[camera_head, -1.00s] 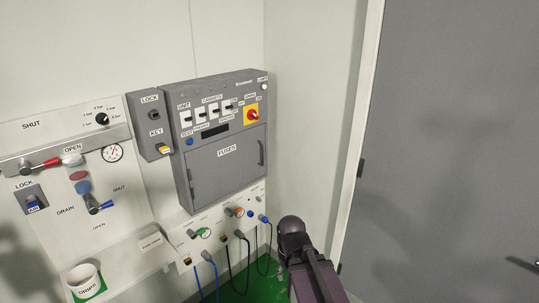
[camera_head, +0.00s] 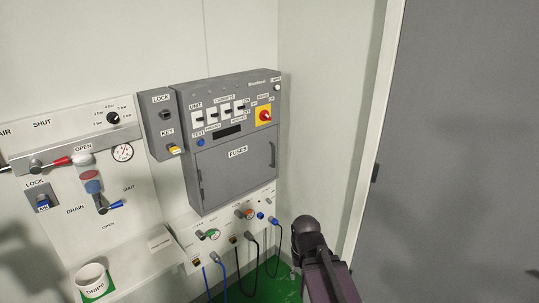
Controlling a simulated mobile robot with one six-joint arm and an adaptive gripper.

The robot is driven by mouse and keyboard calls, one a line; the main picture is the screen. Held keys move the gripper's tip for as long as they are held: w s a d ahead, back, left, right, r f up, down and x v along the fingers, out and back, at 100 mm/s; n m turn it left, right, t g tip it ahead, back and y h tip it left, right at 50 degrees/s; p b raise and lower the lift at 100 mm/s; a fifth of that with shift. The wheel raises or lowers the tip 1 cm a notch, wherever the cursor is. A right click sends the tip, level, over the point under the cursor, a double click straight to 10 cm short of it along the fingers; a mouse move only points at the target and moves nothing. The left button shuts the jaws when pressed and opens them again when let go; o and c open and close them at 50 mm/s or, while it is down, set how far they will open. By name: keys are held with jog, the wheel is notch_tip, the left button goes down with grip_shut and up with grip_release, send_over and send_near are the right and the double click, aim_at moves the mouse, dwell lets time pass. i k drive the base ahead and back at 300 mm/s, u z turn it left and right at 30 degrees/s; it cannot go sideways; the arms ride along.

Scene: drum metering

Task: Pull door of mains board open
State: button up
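The mains board (camera_head: 229,138) is a grey box on the wall, left of the picture's middle. Its lower front carries a grey door labelled FUSES (camera_head: 236,172), with a dark upright handle (camera_head: 273,154) at the door's right edge. The door looks shut, flush with the box. Above it are several white switches, a dark display and a red rotary switch on a yellow plate (camera_head: 264,116). My dark arm shows at lower right, in front of and below the board, apart from the handle. My gripper's fingers cannot be made out.
A LOCK/KEY box (camera_head: 161,128) adjoins the board's left side. Below is a white socket panel (camera_head: 185,236) with plugs and hanging cables. A panel with levers and a gauge (camera_head: 123,153) and a white cup (camera_head: 92,280) are at left. A large grey door (camera_head: 460,150) stands at right.

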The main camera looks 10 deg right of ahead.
aim_at(227, 171)
jog(key=i, duration=0.9)
jog(key=z, duration=0.05)
